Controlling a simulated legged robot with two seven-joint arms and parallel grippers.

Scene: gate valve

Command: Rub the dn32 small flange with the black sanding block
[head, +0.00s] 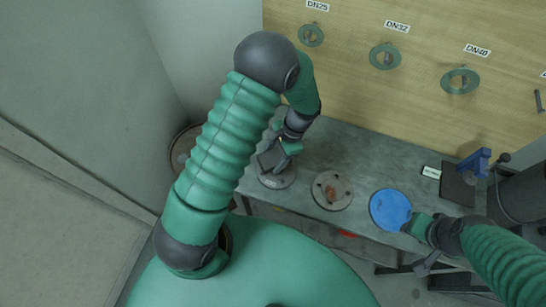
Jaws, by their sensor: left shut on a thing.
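My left gripper (285,151) is shut on the black sanding block (270,157), low over a round grey flange (277,180) on the bench. The block overlaps the far part of this flange; I cannot tell whether they touch. No size label shows on either, so I cannot tell which is the dn32 small flange. My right gripper (418,225) is at the near right edge of a blue disc (390,209); its fingers are too unclear to tell open from shut.
A wooden board (400,95) behind the grey bench (345,155) carries green rings under DN25, DN32 and DN40 labels. A blue vise (476,163) and a dark cylinder (520,190) stand at the right. Bare bench lies behind the second flange.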

